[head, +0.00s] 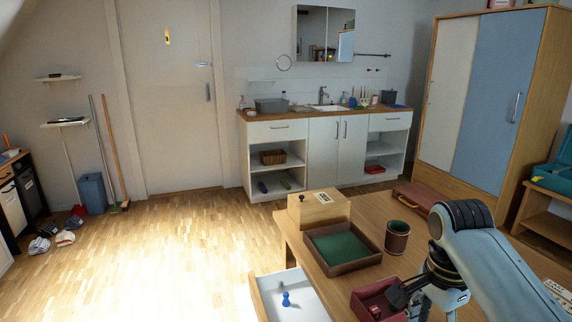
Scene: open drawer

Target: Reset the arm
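My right arm reaches in from the right side of the head view, over the wooden table (345,225). Its dark gripper (398,298) points down and left beside a dark red box (364,296). I cannot tell whether its fingers are open or shut, or whether they touch the box. My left arm and gripper are not in view. An open drawer (262,300) sticks out at the table's left front, cut off by the bottom edge. A blue pawn-like piece (286,299) stands on its white floor, with a small pale piece behind it.
On the table are a tray with green lining (312,235), a wooden box (300,213), a dark red-brown cup (396,237) and a reddish case (420,193). Open wood floor (160,250) lies to the left. A sink cabinet (327,150) and wardrobe stand behind.

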